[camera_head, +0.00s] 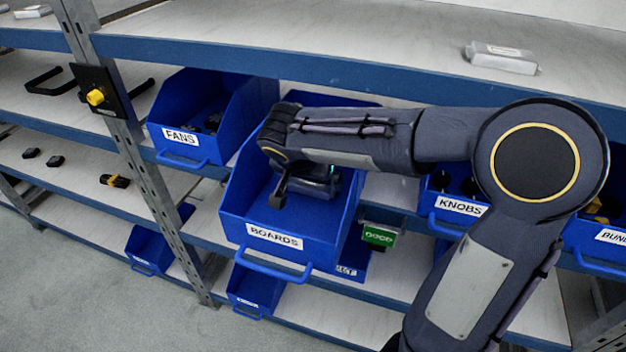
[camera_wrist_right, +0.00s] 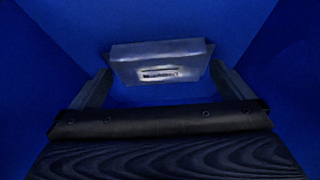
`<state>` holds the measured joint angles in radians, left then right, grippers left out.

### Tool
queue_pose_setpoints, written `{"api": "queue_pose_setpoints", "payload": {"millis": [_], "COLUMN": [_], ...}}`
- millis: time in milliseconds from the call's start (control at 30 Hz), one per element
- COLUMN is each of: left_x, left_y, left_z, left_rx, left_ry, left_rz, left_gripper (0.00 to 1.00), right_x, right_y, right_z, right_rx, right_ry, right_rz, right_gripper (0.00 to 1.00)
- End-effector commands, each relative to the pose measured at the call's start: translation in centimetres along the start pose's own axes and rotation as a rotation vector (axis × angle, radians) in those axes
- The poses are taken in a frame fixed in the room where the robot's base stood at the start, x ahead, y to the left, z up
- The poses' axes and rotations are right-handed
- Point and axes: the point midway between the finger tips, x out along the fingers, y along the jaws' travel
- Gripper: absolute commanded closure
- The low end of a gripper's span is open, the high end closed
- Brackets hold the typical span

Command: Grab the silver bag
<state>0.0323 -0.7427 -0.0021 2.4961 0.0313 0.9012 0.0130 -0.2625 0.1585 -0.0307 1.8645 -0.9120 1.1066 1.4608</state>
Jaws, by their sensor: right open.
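The silver bag (camera_wrist_right: 160,62) lies in the bottom of a blue bin in the right wrist view, with a small printed label facing me. In the head view this bin (camera_head: 235,205) is the one labelled BOARDS. My right gripper (camera_wrist_right: 160,80) is open inside it, one finger towards each side of the bag. I cannot tell whether the fingertips touch the bag. In the head view my right arm reaches into the bin from the right, and the gripper (camera_head: 303,190) and forearm hide the bag. My left gripper is not in view.
A FANS bin (camera_head: 190,120) stands left of the BOARDS bin, and a KNOBS bin (camera_head: 458,207) to the right. A blue-edged shelf (camera_head: 330,75) runs just above the bins. A metal upright (camera_head: 150,165) stands at left. A pale package (camera_head: 503,57) lies on the upper shelf.

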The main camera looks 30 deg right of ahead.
Motion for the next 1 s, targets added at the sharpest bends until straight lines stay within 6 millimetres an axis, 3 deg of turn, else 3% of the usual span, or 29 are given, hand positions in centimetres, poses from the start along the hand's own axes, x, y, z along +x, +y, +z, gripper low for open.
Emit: {"api": "queue_pose_setpoints", "payload": {"millis": [333,600,1000], "left_x": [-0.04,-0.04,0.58], "left_y": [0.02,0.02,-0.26], "left_z": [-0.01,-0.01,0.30], "left_rx": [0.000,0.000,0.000], "left_ry": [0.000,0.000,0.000], "left_rz": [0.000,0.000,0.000], "left_gripper": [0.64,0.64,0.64], "right_x": [0.91,0.86,0.03], "right_y": [0.02,0.00,-0.07], "right_z": [0.05,0.02,0.04], "right_rx": [0.000,0.000,0.002], "right_ry": [-0.001,0.000,0.002], "right_rz": [-0.001,-0.001,-0.005], "right_gripper": [0.01,0.33,0.34]}}
